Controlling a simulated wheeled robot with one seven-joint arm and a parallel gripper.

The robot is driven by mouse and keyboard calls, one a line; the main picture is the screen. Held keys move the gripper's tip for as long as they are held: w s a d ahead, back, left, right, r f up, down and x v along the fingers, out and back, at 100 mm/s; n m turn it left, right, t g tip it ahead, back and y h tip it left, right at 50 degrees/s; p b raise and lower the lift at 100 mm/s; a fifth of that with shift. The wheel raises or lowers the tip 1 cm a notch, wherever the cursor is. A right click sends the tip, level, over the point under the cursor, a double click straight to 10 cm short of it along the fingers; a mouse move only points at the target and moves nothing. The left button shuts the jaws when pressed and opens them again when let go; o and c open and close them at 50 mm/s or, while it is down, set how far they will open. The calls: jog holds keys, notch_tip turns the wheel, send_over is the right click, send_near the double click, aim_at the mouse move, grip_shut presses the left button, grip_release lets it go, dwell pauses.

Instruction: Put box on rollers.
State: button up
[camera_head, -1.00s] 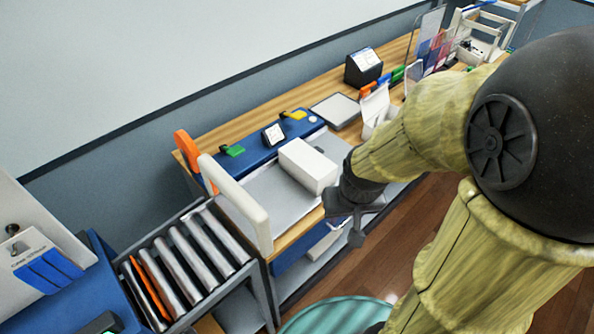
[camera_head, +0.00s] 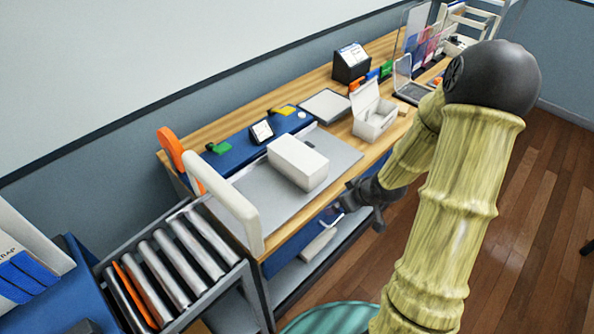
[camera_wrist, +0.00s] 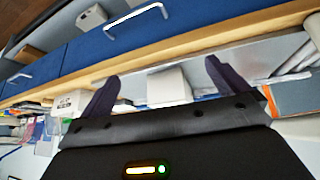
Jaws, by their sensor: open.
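The white closed box (camera_head: 297,165) sits on a grey plate (camera_head: 335,160) set into the wooden bench. The rollers (camera_head: 172,268) are a row of metal bars in a dark frame at the lower left, with one orange bar among them. My gripper (camera_head: 362,205) is open and empty at the bench's front edge, to the right of the box and apart from it. In the wrist view the box (camera_wrist: 168,87) shows between and beyond the two open fingers (camera_wrist: 160,75).
A white upright guard (camera_head: 228,205) stands between the box and the rollers, with an orange handle (camera_head: 170,145) behind it. A blue panel (camera_head: 236,135) lies behind the box. An open white carton (camera_head: 375,122) stands to the right. Drawers (camera_wrist: 110,40) line the bench front.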

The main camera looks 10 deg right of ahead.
aim_at(319, 173)
jog(key=d+f+t+y+b, duration=0.1)
jog(key=t+y, duration=0.2)
jog(key=w+d+f+n+t+y+b, duration=0.1)
jog(key=t+y+b, duration=0.1)
jog(key=w+d+f+n+t+y+b, duration=0.1)
jog(key=t+y, duration=0.2)
jog(key=shift+w+t+y+b, duration=0.2)
jog(key=shift+t+y+b, duration=0.1)
jog(key=p+x, duration=0.3)
jog(key=x, duration=0.9)
jog(key=shift+d+p, duration=0.1)
jog(key=shift+p, duration=0.2)
jog(key=shift+w, duration=0.1)
